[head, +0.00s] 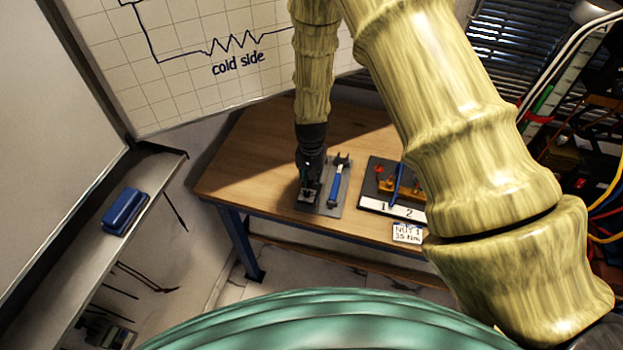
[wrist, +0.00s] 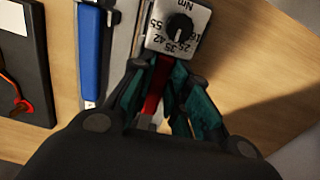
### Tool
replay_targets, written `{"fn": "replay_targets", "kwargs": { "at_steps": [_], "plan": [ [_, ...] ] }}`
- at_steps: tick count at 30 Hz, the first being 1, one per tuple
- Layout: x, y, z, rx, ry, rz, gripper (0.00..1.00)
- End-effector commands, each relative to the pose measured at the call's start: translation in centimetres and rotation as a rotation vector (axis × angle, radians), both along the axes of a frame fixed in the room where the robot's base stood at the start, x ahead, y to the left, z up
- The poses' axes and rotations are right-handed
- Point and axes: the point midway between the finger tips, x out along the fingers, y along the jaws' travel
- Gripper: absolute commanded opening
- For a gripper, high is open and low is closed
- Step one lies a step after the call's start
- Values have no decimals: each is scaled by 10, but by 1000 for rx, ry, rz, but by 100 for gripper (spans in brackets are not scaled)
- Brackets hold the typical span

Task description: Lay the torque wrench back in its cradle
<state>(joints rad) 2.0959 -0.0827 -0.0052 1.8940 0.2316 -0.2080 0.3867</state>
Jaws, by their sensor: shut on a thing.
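My gripper (head: 310,188) points down over the left part of a dark grey plate (head: 331,208) on the wooden bench. In the wrist view its fingers (wrist: 158,105) are closed around the red handle (wrist: 157,88) of the torque wrench. The wrench's pale square dial box (wrist: 160,40), marked Nm with numbers and a black knob, shows beyond the fingertips. A blue-handled wrench (head: 337,182) lies on the plate to the right of my gripper; in the wrist view it (wrist: 91,55) is on the left. I cannot tell whether the held wrench touches the plate or its cradle.
A card (head: 407,233) reads NUT 1, 35 Nm. Bare wood (head: 240,175) lies to the left. A whiteboard (head: 180,80) rises behind the bench.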

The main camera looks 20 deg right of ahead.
Motion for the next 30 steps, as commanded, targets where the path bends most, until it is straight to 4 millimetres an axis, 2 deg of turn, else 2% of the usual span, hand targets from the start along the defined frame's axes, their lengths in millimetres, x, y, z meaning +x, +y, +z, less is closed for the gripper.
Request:
{"fn": "replay_targets", "kwargs": {
  "at_steps": [2, 3, 6, 19, 23, 30],
  "plan": [
    [0, 0, -1, 0, 0, 0, 0],
    [0, 0, 0, 0, 0, 0, 25],
    [0, 0, 0, 0, 0, 0, 43],
    [0, 0, 5, -1, -1, 0, 43],
    [0, 0, 18, -1, -1, 0, 43],
    [0, 0, 54, 0, -1, 0, 43]
  ]
}}
